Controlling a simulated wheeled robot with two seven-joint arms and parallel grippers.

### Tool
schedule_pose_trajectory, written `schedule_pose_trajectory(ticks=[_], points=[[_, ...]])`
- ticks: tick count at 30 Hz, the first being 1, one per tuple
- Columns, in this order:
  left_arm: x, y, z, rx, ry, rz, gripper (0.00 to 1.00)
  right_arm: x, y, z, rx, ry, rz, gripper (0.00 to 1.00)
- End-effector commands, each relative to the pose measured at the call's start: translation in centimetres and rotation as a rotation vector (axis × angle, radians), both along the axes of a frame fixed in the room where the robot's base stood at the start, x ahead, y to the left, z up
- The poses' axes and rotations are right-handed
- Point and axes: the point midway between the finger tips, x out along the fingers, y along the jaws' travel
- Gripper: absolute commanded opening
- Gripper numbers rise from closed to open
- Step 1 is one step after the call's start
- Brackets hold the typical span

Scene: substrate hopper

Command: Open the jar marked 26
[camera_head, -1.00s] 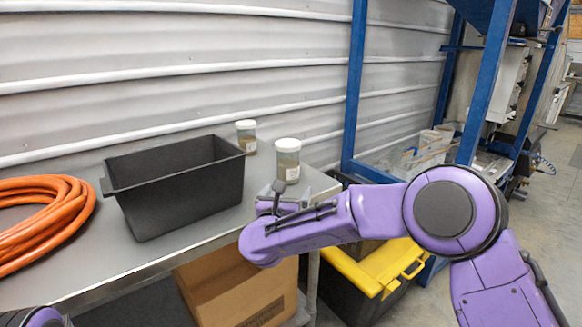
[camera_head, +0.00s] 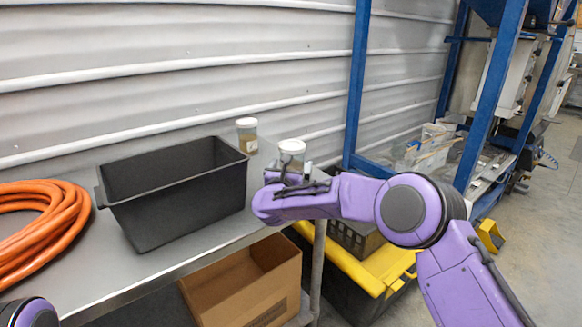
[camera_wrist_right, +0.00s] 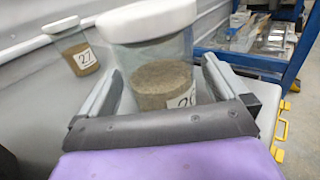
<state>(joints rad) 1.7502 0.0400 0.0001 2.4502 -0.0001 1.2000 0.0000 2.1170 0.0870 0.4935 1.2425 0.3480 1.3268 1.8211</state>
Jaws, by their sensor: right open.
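A clear jar with a white lid (camera_head: 292,146) stands near the right end of the metal table, brown material in it. In the right wrist view this jar (camera_wrist_right: 165,80) fills the middle; its label starts with 2, and the second digit is partly hidden. My right gripper (camera_head: 290,174) is open, with its fingers (camera_wrist_right: 160,82) on either side of the jar's body, below the lid. I cannot tell if they touch it. The lid sits on the jar. My left gripper is out of view.
A second white-lidded jar (camera_head: 247,136), marked 27 in the wrist view (camera_wrist_right: 78,50), stands behind, near the wall. A black bin (camera_head: 180,205) and an orange hose coil (camera_head: 40,222) occupy the table. A blue frame (camera_head: 356,85) rises at the right.

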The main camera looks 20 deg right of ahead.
Motion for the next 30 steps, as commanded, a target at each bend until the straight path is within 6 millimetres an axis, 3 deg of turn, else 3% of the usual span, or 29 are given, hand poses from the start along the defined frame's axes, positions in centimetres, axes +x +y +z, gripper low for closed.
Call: schedule_pose_trajectory(ticks=[3, 9, 11, 15, 16, 25, 30], points=[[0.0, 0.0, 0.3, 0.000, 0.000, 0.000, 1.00, 1.0, -0.6, -0.1, 0.000, 0.001, 0.000, 1.00], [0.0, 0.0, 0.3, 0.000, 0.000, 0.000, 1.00, 1.2, -0.5, -0.1, 0.000, 0.001, 0.002, 1.00], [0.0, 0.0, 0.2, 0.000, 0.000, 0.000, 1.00, 1.2, -0.5, -0.1, 0.000, 0.001, 0.003, 0.84], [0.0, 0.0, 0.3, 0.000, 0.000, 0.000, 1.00, 1.1, -0.5, -0.1, 0.000, 0.001, 0.003, 0.38], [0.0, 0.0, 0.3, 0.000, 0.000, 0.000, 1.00, 1.1, -0.5, -0.1, 0.000, 0.001, 0.003, 0.36], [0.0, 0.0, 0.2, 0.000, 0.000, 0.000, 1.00, 1.2, -0.5, 0.4, -0.001, -0.001, 0.003, 0.36], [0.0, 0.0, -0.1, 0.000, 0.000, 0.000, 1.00, 1.2, -0.5, 2.8, 0.001, -0.005, 0.002, 0.36]])
